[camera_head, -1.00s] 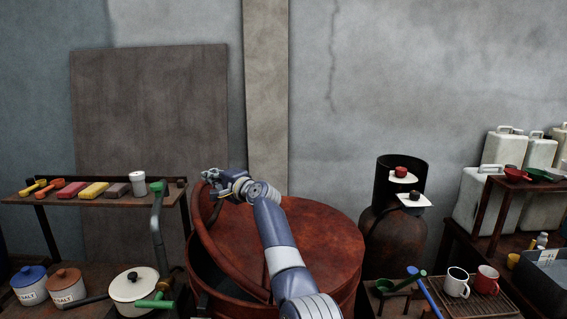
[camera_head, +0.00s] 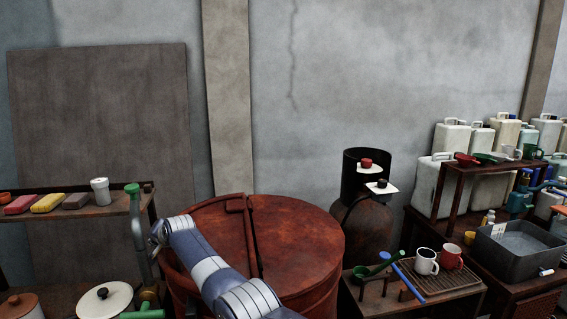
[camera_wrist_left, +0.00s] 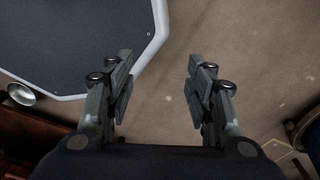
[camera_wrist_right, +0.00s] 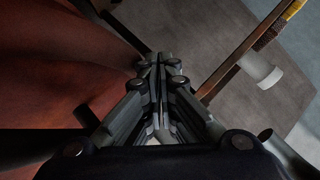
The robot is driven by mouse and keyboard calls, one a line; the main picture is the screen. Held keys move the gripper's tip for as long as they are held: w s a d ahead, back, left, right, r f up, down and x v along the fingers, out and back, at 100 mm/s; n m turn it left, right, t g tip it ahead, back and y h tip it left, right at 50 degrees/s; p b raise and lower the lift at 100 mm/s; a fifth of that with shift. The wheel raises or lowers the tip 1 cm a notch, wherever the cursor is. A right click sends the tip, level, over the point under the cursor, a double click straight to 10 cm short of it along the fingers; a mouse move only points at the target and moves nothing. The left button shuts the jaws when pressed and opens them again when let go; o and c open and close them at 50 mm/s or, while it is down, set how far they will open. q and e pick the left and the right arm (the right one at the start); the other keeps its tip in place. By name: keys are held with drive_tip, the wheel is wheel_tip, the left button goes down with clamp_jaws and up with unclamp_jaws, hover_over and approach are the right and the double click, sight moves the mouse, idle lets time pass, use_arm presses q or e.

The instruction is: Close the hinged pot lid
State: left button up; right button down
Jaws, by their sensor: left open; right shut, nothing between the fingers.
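The large rust-red round pot (camera_head: 318,284) stands at bottom centre in the head view. Its fixed top (camera_head: 300,240) covers the right side. The hinged lid section (camera_head: 220,219) is on the left, with a raised bar-like edge along its right side. My right arm hides much of it, so I cannot tell if it lies fully flat. My right gripper (camera_head: 157,234) is shut and empty at the pot's left edge. In the right wrist view its fingers (camera_wrist_right: 160,62) are together beside a reddish surface. My left gripper (camera_wrist_left: 158,80) is open and empty above the floor.
A shelf (camera_head: 90,207) with blocks and a white cup (camera_head: 101,191) stands left, close to my right gripper. A white lidded pot (camera_head: 104,299) is below. A gas cylinder (camera_head: 364,230) and a rack with mugs (camera_head: 426,261) stand right. Bare floor (camera_wrist_left: 260,50) lies below my left gripper.

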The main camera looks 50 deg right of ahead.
use_arm(q)
drive_tip(key=shift+w+a+f+b, duration=0.2)
drive_tip(key=shift+a+f+b, duration=0.15)
drive_tip(key=shift+a+f, duration=0.3)
use_arm(e)
drive_tip(key=shift+w+a+f, duration=0.1)
drive_tip(key=shift+f, duration=0.75)
use_arm(q)
drive_tip(key=shift+w+r, duration=0.15)
drive_tip(key=shift+w, duration=0.05)
